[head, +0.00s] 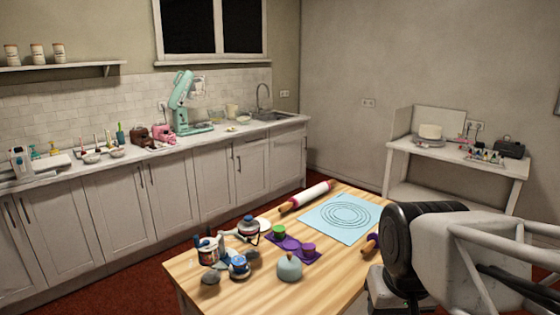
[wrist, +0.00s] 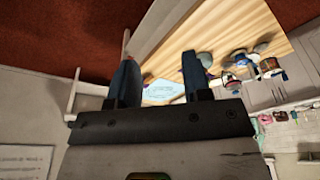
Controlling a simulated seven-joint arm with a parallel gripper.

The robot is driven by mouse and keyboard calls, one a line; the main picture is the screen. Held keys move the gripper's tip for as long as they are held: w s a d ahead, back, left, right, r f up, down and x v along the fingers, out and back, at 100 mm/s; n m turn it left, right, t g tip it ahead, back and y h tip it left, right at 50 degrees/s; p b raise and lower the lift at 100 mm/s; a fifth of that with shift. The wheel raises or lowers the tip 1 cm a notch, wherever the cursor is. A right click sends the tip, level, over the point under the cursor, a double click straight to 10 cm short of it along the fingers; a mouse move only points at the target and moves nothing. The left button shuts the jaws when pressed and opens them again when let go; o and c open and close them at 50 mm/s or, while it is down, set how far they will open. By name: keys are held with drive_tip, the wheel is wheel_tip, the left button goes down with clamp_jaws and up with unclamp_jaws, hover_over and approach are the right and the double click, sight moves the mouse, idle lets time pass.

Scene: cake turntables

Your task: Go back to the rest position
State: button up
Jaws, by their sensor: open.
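My gripper (wrist: 158,62) shows in the wrist view with its two dark fingers wide apart and nothing held between them. Beyond the fingers lie the wooden table (wrist: 225,35) and the light blue mat (wrist: 163,91), both at a distance. In the head view my arm stands at the right, over the near right end of the table (head: 215,290). My gripper's fingers cannot be made out there. The light blue mat with printed rings (head: 316,223) lies flat on the table, clear of my arm.
A rolling pin (head: 307,196) lies behind the mat. Purple molds (head: 283,243), a teal-grey dome (head: 289,268) and several tins (head: 208,250) stand on the table's left part. A counter (head: 110,160) runs along the left wall; a side table (head: 450,155) stands at the back right.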

drive_tip(key=shift+s+d+f, duration=0.15)
drive_tip(key=shift+s+f, duration=0.2)
drive_tip(key=shift+s, duration=0.35)
drive_tip(key=shift+s+d+f, duration=0.15)
drive_tip(key=shift+s+f, duration=0.2)
drive_tip(key=shift+s, duration=0.3)
